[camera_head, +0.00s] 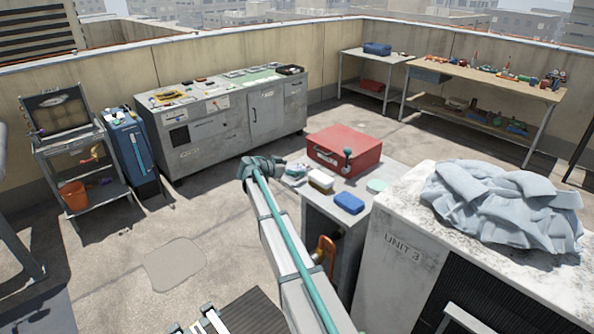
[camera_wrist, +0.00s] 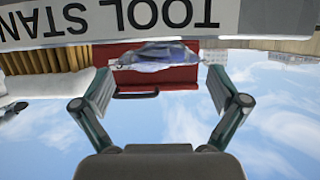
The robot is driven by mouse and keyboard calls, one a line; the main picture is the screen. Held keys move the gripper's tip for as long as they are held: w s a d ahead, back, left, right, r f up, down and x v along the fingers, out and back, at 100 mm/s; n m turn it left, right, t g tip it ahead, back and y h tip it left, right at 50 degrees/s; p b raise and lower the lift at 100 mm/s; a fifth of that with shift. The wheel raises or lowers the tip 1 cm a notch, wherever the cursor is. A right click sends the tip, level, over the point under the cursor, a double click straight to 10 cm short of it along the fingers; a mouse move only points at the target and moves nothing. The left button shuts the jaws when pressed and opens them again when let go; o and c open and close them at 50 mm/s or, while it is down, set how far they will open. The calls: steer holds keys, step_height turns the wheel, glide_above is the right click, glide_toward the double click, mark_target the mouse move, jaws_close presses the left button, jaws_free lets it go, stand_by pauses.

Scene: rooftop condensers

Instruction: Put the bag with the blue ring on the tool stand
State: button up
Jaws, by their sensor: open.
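A clear bag with something blue inside (camera_wrist: 165,54) shows between my open fingers in the wrist view, which is upside down. It lies at the edge above the "TOOL STAND" label (camera_wrist: 120,20). I cannot make out a ring shape. My gripper (camera_wrist: 160,84) is open and apart from the bag. In the head view my gripper (camera_head: 262,166) is at the left edge of the grey stand (camera_head: 324,220), left of the red toolbox (camera_head: 345,152). A small pale item (camera_head: 295,171) there may be the bag.
The stand top also holds a brown-and-white container (camera_head: 320,182), a blue box (camera_head: 349,202) and a green disc (camera_head: 377,186). The Unit 3 condenser (camera_head: 405,262) with a grey cloth (camera_head: 500,205) is at right. A long grey cabinet (camera_head: 225,125) stands behind.

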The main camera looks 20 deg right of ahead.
steer(key=b+v, duration=0.1)
steer(key=v, duration=0.8)
steer(key=shift+b, duration=0.4)
steer(key=s+a+f+n+g+y, duration=0.1)
steer(key=s+a+f+n+y, duration=0.25)
steer(key=s+f, duration=0.65)
steer(key=s+a+f+n+g+y, duration=0.1)
steer(key=s+a+f+n+y, duration=0.25)
steer(key=s+f, duration=0.7)
steer(key=s+a+f+n+g+y, duration=0.1)
steer(key=s+a+f+n+y, duration=0.3)
steer(key=s, duration=0.6)
steer(key=s+a+f+n+g+y, duration=0.1)
steer(key=s+a+f+n+y, duration=0.15)
steer(key=s+a+f, duration=0.6)
steer(key=s+d+f+g, duration=0.1)
steer(key=s+f, duration=0.4)
steer(key=s, duration=0.5)
steer(key=s+d+f+g, duration=0.1)
steer(key=s+f+g, duration=0.2)
steer(key=s, duration=0.7)
steer(key=s+d+f+g, duration=0.1)
steer(key=s+f+g, duration=0.2)
steer(key=s+f, duration=0.4)
steer(key=s+n, duration=0.1)
steer(key=s, duration=0.2)
steer(key=shift+f, duration=0.15)
